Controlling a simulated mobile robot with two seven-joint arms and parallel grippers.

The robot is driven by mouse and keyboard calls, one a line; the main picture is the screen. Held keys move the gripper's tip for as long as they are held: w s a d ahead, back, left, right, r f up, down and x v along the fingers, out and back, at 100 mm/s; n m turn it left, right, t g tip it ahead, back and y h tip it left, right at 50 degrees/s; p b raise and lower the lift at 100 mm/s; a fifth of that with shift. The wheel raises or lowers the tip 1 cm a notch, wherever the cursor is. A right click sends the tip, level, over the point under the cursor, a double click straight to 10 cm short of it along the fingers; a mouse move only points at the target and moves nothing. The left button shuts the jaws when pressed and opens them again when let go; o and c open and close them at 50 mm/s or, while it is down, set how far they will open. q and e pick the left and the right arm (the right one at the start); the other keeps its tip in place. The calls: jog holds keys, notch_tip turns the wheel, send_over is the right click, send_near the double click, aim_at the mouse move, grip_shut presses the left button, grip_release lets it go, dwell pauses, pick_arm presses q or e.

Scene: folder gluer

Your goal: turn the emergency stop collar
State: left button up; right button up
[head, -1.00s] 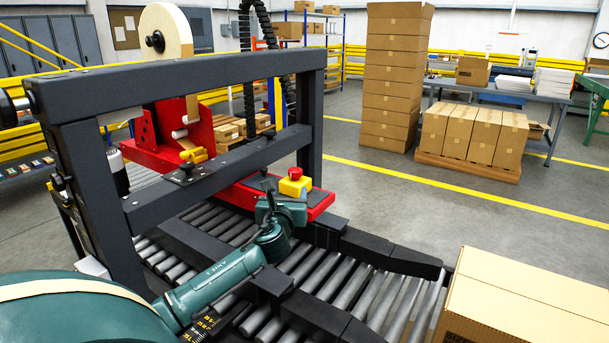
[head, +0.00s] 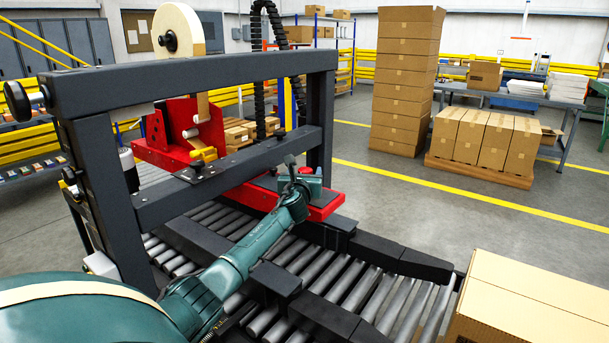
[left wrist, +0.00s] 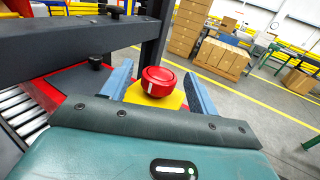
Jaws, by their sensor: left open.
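The emergency stop has a red round collar (left wrist: 159,78) with a white mark on a yellow box (left wrist: 150,97). In the head view the collar (head: 306,171) shows only partly, behind my left gripper, and the yellow box is mostly hidden. My left gripper (left wrist: 157,69) is open, with one blue-grey finger on each side of the collar in the left wrist view. Gaps show between the fingers and the collar, and nothing is gripped. In the head view my left gripper (head: 297,176) is at the emergency stop. My right gripper is not in view.
A dark frame crossbar (head: 230,175) runs close behind and left of the gripper. The box sits on a red plate (head: 325,206) beside the roller conveyor (head: 350,280). A carton (head: 540,300) lies at the lower right. A black knob (left wrist: 96,62) stands left of the gripper.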

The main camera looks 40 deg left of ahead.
pick_arm(q)
jog(key=shift+c, duration=0.5)
jog(key=c, duration=0.9)
